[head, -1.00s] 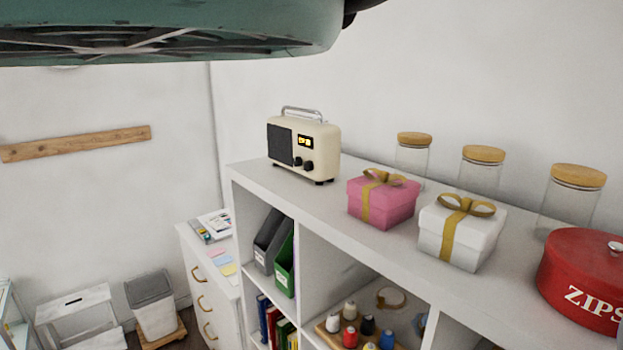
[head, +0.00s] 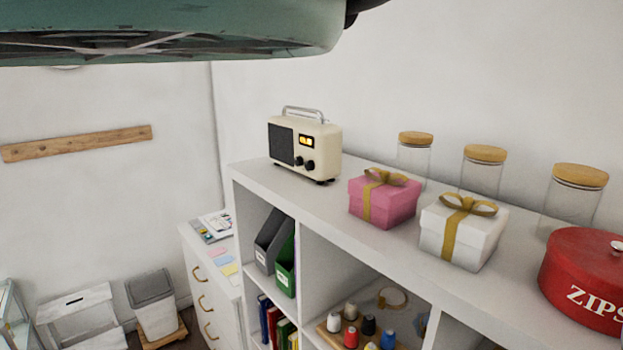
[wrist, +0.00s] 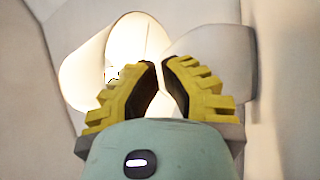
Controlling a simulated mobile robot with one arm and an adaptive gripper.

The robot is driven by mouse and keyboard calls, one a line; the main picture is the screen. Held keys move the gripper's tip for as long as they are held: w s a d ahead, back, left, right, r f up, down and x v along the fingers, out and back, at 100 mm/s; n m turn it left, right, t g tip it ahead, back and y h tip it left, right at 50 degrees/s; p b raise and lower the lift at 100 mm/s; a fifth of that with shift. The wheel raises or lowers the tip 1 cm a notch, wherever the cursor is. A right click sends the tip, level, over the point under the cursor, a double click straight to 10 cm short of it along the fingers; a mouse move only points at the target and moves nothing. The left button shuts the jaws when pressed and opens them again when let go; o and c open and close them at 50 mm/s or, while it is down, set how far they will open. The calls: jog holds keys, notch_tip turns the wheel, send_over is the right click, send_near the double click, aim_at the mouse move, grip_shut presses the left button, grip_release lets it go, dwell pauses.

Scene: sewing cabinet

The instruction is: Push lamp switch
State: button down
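The lamp shows only in the wrist view, as a pale shade (wrist: 82,70) with a bright, lit inside. A small dark and yellowish detail (wrist: 112,73) shows against the glow beside my left finger; I cannot tell whether it is the switch. My gripper (wrist: 158,62) has yellow ridged fingers with their tips close together and nothing between them. The fingers overlap the lit area in the picture; contact cannot be told. The head view shows neither the lamp nor my gripper.
A white shelf (head: 330,200) holds a cream radio (head: 322,146), a pink gift box (head: 386,203), a white gift box (head: 455,242), a red tin (head: 585,280) and jars with wooden lids. White drawers (head: 200,285), a bin (head: 153,305) and a step stool (head: 80,310) stand at left.

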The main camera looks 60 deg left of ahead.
jog(key=shift+s+d, duration=0.15)
jog(key=shift+s, duration=1.4)
jog(key=shift+s+d, duration=0.15)
jog(key=shift+s, duration=1.35)
